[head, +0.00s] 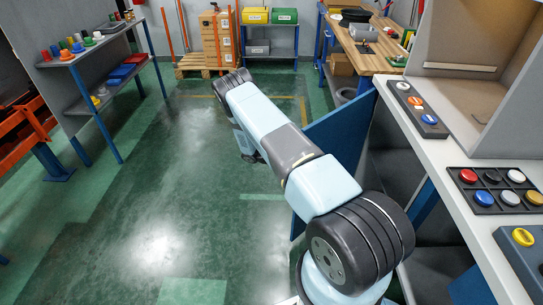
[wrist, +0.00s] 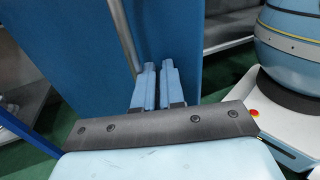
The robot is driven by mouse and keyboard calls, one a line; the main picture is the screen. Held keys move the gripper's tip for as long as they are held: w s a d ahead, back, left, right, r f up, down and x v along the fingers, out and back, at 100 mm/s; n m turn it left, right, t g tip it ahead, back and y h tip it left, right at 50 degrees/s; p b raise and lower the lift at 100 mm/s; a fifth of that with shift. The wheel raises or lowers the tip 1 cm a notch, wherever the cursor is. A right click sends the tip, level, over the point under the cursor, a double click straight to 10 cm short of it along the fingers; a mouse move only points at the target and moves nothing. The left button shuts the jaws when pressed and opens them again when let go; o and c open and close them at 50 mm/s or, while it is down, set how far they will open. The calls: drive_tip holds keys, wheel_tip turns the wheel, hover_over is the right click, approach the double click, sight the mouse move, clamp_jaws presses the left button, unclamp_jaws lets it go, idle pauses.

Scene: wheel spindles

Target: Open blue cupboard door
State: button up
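The blue cupboard door (head: 343,137) stands swung out from under the counter on the right in the head view. Its blue panel (wrist: 178,28) fills the upper middle of the wrist view. A grey bar handle (wrist: 123,35) runs along it, left of the fingers. My gripper (wrist: 158,66) has its two light blue fingers close together, with only a narrow gap and nothing visible between them. The fingers are in front of the panel, to the right of the handle; whether they touch it I cannot tell. My arm hides the gripper in the head view.
The cupboard's grey interior (head: 398,150) shows beside the door. The white counter (head: 462,232) above it carries trays of coloured caps. A shelf rack (head: 100,60) stands at the left and a wooden workbench (head: 365,50) at the back. The green floor between is clear.

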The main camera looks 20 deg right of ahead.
drive_tip(key=shift+o, duration=0.5)
drive_tip(key=shift+v, duration=1.1)
drive_tip(key=w+d+v, duration=0.1)
drive_tip(key=v, duration=0.9)
drive_tip(key=shift+w, duration=0.25)
drive_tip(key=shift+f, duration=0.15)
